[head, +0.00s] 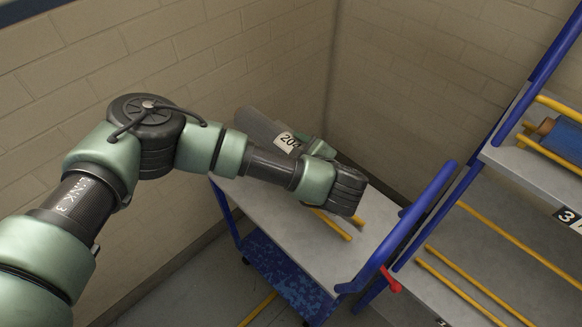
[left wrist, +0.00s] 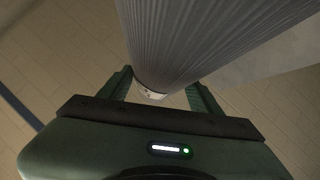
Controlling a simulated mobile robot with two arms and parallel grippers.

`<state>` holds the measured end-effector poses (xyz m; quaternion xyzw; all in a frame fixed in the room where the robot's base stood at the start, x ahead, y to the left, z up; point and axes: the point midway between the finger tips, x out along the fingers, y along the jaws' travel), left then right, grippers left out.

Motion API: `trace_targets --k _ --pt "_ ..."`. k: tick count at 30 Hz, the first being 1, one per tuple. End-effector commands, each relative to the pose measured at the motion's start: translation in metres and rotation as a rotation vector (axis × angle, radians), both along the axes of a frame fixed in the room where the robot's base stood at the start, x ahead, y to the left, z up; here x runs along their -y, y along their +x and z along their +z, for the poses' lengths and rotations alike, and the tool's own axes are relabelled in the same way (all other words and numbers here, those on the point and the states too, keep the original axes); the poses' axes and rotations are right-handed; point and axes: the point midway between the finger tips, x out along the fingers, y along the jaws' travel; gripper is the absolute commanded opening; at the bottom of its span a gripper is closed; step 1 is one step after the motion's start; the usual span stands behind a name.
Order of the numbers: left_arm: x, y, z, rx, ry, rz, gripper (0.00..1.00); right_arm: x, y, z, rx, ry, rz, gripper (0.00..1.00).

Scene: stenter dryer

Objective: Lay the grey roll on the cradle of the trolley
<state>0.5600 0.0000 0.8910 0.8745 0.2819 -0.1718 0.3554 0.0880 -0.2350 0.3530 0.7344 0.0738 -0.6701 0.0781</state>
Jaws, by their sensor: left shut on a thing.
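My left gripper (left wrist: 160,95) is shut on the grey roll (left wrist: 195,40), whose near end sits between the green fingers in the left wrist view. In the head view my wrist hides most of the gripper and part of the roll. The trolley (head: 262,203) has a grey top and blue frame. Yellow bars of its cradle (head: 332,224) show below my wrist. The roll appears above the trolley's far left part; its exact height cannot be told.
A blue-framed rack (head: 470,165) with grey shelves and yellow bars stands on the right, with a blue roll (head: 562,138) on its upper shelf. A red handle (head: 390,280) is near the trolley's right side. Brick walls close off the back and left.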

Motion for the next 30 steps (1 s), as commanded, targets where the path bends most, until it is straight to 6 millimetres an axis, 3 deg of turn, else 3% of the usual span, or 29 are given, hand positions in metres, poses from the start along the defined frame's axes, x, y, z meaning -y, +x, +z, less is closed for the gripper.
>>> trace_targets --k 3,18,30 --pt "0.0 0.0 -0.018 0.004 0.001 0.001 0.0 0.0 0.0 0.004 0.0 0.0 0.0 0.0" --pt "0.0 0.001 -0.071 0.005 0.0 0.002 0.0 0.0 0.0 0.007 0.0 0.0 0.0 0.0" --pt "0.0 0.002 -0.076 0.006 -0.001 0.0 0.0 0.0 0.0 0.003 0.0 0.0 -0.001 0.0"
